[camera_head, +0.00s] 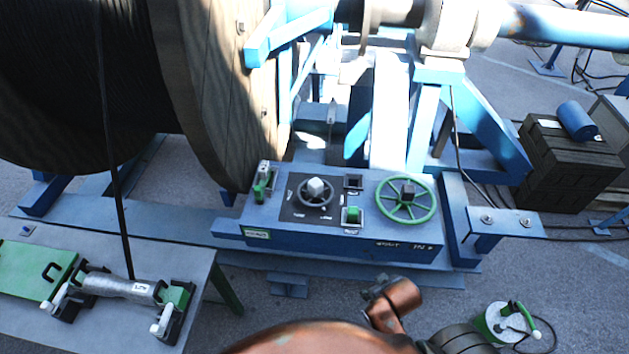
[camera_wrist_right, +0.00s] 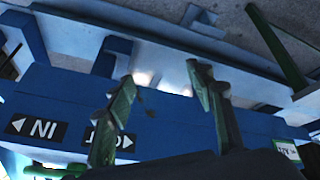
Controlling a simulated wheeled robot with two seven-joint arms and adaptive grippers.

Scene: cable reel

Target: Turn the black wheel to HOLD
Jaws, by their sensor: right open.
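The black wheel (camera_head: 328,200), a small dark ring with a pale hub, sits on a dark plate on top of the blue control box (camera_head: 300,236). Small white marks surround it, too small to read. My right gripper (camera_head: 378,287) is in front of and below the box in the head view, small and partly hidden by my copper arm. In the right wrist view its two dark green fingers (camera_wrist_right: 160,76) are spread with nothing between them, before the box's blue front. The black wheel does not show there. My left gripper is not in view.
A green spoked wheel (camera_head: 435,198) stands right of the black wheel. A green-handled switch (camera_head: 260,188) is left of it, a green button (camera_head: 352,215) closer on its right. A large wooden reel (camera_head: 215,110) rises behind left. A bench (camera_head: 200,280) stands front left.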

